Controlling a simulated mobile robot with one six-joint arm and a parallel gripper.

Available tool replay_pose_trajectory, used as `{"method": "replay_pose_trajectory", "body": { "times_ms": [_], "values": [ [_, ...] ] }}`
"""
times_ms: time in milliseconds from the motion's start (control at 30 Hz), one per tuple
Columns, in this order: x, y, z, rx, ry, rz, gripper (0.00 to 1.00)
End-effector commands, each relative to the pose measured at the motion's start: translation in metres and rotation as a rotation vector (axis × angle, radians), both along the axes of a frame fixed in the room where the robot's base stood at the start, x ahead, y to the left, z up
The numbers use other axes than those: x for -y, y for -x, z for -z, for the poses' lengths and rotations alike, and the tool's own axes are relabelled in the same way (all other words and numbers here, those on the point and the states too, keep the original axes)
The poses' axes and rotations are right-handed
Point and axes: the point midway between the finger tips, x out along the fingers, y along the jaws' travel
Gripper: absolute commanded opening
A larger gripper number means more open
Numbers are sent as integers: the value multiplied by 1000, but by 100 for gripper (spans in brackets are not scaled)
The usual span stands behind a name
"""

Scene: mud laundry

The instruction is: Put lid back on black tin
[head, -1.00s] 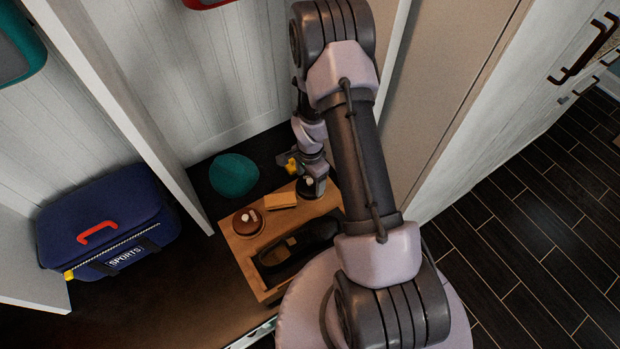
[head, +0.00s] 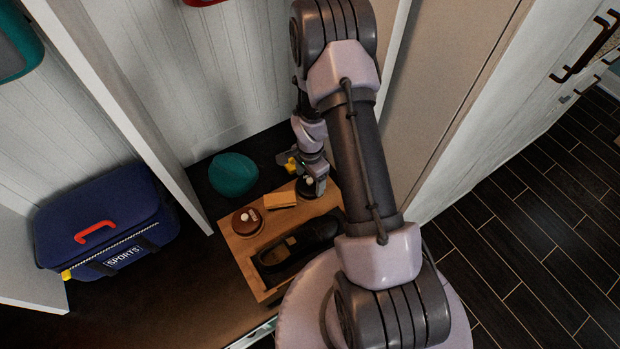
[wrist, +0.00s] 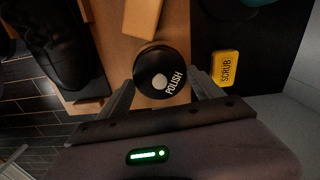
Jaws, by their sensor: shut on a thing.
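A round black lid (wrist: 163,77) lettered POLISH, with a pale dot in its middle, sits between the fingers of my gripper (wrist: 163,86) in the wrist view. My gripper is shut on it, one finger on each side. In the head view my gripper (head: 313,180) is at the far right corner of the wooden board (head: 238,257), with the dark round top just below it. The lid hides what is under it, so I cannot tell whether it is seated on the black tin.
A brown round tin (head: 247,222), a tan block (head: 280,200) and a black shoe (head: 300,250) are on the board. A yellow SCRUB item (wrist: 226,68) lies close to the gripper's right finger. A teal rounded object (head: 233,175) and a blue sports bag (head: 105,222) stand left.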

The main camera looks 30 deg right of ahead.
Motion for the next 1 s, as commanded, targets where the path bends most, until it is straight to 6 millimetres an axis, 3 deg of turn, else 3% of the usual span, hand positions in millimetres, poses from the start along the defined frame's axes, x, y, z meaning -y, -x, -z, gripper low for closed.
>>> {"method": "replay_pose_trajectory", "body": {
  "times_ms": [233,267,400,767,1000],
  "values": [
    [0,0,0,0,0,0,38],
    [0,0,0,0,0,0,77],
    [0,0,0,0,0,0,100],
    [0,0,-1,0,0,0,100],
    [0,0,-19,0,0,0,100]
  ]
}}
